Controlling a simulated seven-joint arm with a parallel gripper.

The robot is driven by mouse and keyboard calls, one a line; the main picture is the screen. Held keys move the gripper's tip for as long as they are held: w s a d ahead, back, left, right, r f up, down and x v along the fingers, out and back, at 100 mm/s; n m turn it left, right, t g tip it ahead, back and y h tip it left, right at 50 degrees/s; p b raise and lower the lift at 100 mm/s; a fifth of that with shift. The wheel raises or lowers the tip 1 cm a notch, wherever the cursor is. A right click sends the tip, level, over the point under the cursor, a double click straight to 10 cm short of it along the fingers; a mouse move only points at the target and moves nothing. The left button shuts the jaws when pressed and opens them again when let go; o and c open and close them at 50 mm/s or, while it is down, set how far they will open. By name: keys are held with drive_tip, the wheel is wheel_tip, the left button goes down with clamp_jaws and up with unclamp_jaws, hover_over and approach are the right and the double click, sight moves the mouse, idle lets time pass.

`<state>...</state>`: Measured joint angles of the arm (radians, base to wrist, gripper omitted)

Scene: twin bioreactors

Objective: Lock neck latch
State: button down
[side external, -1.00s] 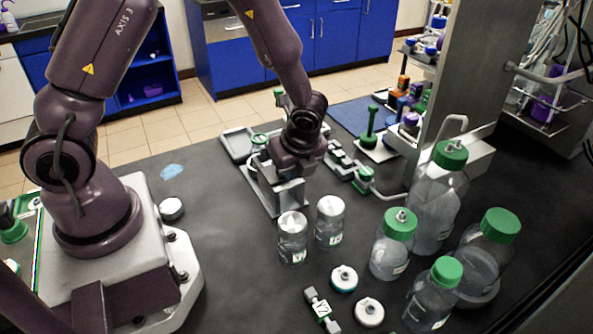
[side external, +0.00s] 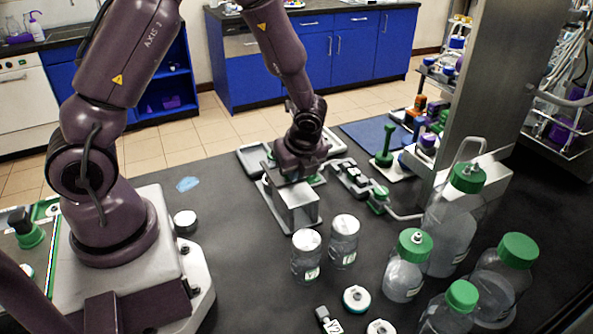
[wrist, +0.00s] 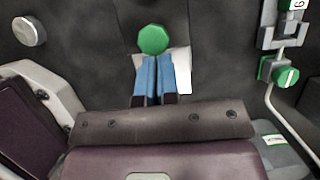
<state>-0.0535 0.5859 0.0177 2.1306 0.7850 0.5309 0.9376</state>
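A grey metal stand (side external: 293,207) is on the dark bench below my wrist in the side external view. In the wrist view, a round green knob (wrist: 153,40) is at the tips of my gripper (wrist: 155,58), over a pale block (wrist: 181,60). My gripper's two blue fingers are close together, with only a thin slit between them. I cannot tell whether they touch the knob or hold anything thin. In the side external view my wrist hides the fingertips and most of the stand's top. I cannot make out which part is the neck latch.
Two clear jars (side external: 307,257) and several green-capped bottles (side external: 404,266) stand in front and to the right. A grey clamp with green parts (side external: 356,181) lies right of the stand. A metal column (side external: 478,90) rises at the right.

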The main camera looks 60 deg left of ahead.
drive_tip(key=shift+a, duration=0.2)
drive_tip(key=d, duration=0.3)
drive_tip(key=shift+d, duration=0.35)
drive_tip(key=v, duration=1)
drive_tip(key=shift+d, duration=0.35)
drive_tip(key=s+r+n+t+h, duration=0.4)
drive_tip(key=s+r+n, duration=1)
drive_tip(key=n, duration=0.4)
drive_tip(key=shift+d+r+t, duration=0.45)
drive_tip(key=shift+r+t, duration=0.25)
drive_tip(key=shift+t, duration=0.1)
